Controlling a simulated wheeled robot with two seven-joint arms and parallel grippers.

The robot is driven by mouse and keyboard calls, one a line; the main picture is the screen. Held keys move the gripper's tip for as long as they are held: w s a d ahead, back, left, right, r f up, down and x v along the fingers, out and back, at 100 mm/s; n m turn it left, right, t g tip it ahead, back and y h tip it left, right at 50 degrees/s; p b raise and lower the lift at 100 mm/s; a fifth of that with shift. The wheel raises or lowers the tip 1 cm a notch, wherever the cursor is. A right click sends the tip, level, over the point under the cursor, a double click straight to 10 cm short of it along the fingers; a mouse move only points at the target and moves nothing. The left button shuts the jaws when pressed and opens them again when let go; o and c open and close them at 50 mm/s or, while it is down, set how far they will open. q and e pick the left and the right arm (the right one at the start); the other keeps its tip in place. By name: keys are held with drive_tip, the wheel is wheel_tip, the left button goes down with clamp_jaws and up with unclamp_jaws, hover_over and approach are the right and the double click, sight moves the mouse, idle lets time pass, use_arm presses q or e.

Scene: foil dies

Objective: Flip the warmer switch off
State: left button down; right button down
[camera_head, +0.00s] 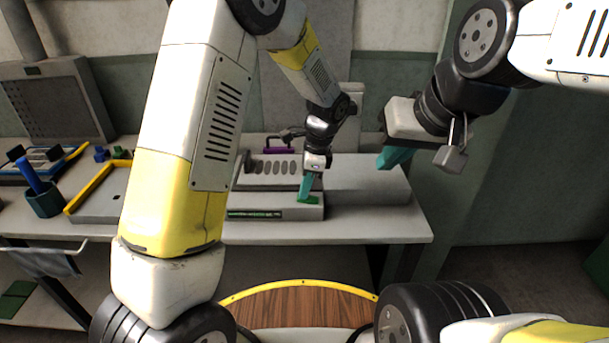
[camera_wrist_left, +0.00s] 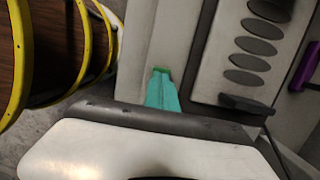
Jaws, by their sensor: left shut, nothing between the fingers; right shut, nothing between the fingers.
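The warmer (camera_head: 370,182) is a grey box on the bench, with a row of dark oval slots on its top plate and a lower front ledge. A small green switch (camera_head: 309,199) sits on the ledge near its right end. My left gripper (camera_head: 304,198) is shut, its teal fingertips pointing down at the switch and partly covering it. In the left wrist view the green of the switch (camera_wrist_left: 162,69) shows just at the fingertips; I cannot tell whether they touch or which way it is set. My right gripper (camera_head: 383,165) is shut and empty above the warmer's right part.
A purple-handled tool (camera_head: 279,148) lies behind the slotted plate; its purple handle also shows in the left wrist view (camera_wrist_left: 303,68). A yellow-edged tray (camera_head: 95,207) and a blue-green cup (camera_head: 45,203) stand at the left. The bench's right front corner is clear.

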use_arm(q)
drive_tip(key=shift+a, duration=0.1)
drive_tip(key=shift+a+f+h, duration=0.1)
drive_tip(key=shift+f+h, duration=0.1)
drive_tip(key=shift+h, duration=0.1)
drive_tip(key=shift+s+f, duration=0.1)
drive_tip(key=shift+f, duration=0.1)
drive_tip(key=shift+d, duration=0.2)
drive_tip(key=shift+d, duration=0.4)
drive_tip(key=shift+d+r, duration=0.1)
drive_tip(key=shift+d, duration=0.25)
